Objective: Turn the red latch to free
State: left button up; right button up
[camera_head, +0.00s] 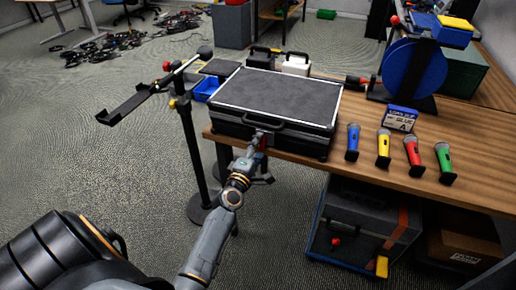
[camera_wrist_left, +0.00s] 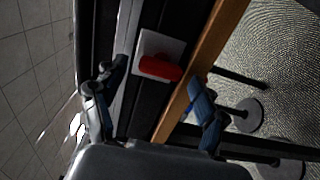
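The red latch (camera_wrist_left: 160,68) sits on a pale plate on the front face of the black case (camera_head: 279,95). In the head view only a little red shows beside my gripper. The case lies closed on the wooden table. My left gripper (camera_head: 260,138) is at the front of the case. In the left wrist view, the left gripper (camera_wrist_left: 148,98) has its fingers wide apart, one on each side of the latch. The latch lies between and ahead of them, and I see no finger touching it. My right gripper is not in view.
Blue, yellow, red and green microphones (camera_head: 411,152) stand along the table (camera_head: 470,188) right of the case. A blue reel (camera_head: 413,68) is behind them. A black stand (camera_head: 188,125) rises left of the case. A grey box (camera_head: 362,220) sits below the table.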

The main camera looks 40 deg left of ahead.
pick_arm(q)
jog(key=shift+s+d+f, duration=0.1)
jog(key=shift+s+d, duration=0.05)
jog(key=shift+s, duration=0.4)
jog(key=v, duration=1.1)
jog(key=shift+w, duration=0.1)
jog(key=s+d+f+m+g+h, duration=0.2)
jog(key=s+d+f+m+g, duration=0.15)
jog(key=f, duration=0.75)
jog(key=s+d+f+m+g+h, duration=0.1)
jog(key=s+d+f+m+g, duration=0.25)
jog(key=f, duration=0.75)
jog(key=s+d+f+m+g+h, duration=0.1)
jog(key=s+d+f+m+h, duration=0.25)
jog(key=f, duration=0.65)
jog(key=s+f+m+g+y, duration=0.1)
jog(key=s+f+m+g, duration=0.3)
jog(key=s, duration=1)
jog(key=s+f+m+g+y, duration=0.1)
jog(key=s+f+m+g, duration=0.3)
jog(key=s+f+m, duration=0.5)
jog(key=s+f, duration=0.4)
jog(key=s, duration=0.2)
jog(key=shift+d+p, duration=0.35)
jog(key=shift+p, duration=0.05)
